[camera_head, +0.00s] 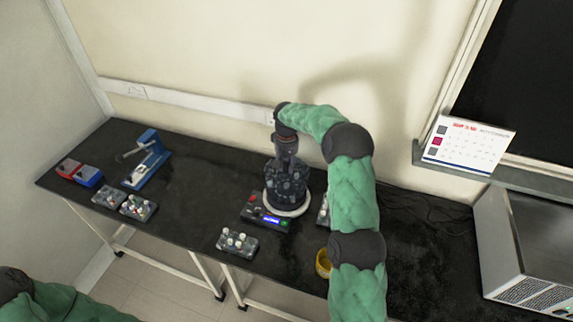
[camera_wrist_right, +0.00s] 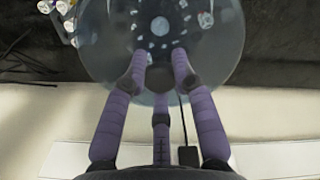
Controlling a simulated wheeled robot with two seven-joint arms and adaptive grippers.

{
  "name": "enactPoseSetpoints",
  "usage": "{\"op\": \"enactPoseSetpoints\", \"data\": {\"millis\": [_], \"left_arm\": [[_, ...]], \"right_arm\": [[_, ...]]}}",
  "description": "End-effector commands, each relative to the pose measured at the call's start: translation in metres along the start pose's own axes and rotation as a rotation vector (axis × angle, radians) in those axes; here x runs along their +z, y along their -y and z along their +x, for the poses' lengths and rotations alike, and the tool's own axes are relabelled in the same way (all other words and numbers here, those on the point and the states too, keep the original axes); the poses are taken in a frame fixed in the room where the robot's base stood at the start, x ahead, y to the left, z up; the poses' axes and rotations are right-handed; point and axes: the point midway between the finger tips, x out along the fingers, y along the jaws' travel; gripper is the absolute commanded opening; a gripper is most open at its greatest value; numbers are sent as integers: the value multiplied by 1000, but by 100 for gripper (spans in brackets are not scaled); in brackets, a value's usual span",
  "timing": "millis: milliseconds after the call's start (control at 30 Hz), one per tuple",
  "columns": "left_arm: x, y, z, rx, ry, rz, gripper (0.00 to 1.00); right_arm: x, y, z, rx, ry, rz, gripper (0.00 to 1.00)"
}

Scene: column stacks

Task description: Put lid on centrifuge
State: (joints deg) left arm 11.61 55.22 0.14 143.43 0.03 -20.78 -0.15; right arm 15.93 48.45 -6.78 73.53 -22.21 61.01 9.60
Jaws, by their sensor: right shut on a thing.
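The centrifuge (camera_head: 265,217) stands on the black bench, with a front panel with a lit blue display and a pale round rim. A clear, dark-tinted lid (camera_head: 286,184) is over its rotor; in the right wrist view the lid (camera_wrist_right: 215,55) is a wide clear disc, with tubes showing through it. My right gripper (camera_head: 287,157) is above the centrifuge, pointing down. In the wrist view its three purple fingers (camera_wrist_right: 159,75) are shut on the lid's dark central knob. I cannot tell whether the lid's edge touches the rim. My left gripper is out of view.
Tube racks stand in front of the centrifuge (camera_head: 237,243) and to its left (camera_head: 138,207); another is partly hidden behind my right arm. A yellow cup (camera_head: 323,263) is beside that arm. A blue device (camera_head: 147,160) stands left.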

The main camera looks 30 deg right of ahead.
Motion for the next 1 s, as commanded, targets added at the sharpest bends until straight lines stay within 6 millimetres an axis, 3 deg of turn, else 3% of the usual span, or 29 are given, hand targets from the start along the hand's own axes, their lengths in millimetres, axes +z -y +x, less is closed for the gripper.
{"op": "enactPoseSetpoints", "data": {"millis": [1000], "left_arm": [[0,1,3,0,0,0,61]], "right_arm": [[-1,0,7,0,-2,1,0]]}}
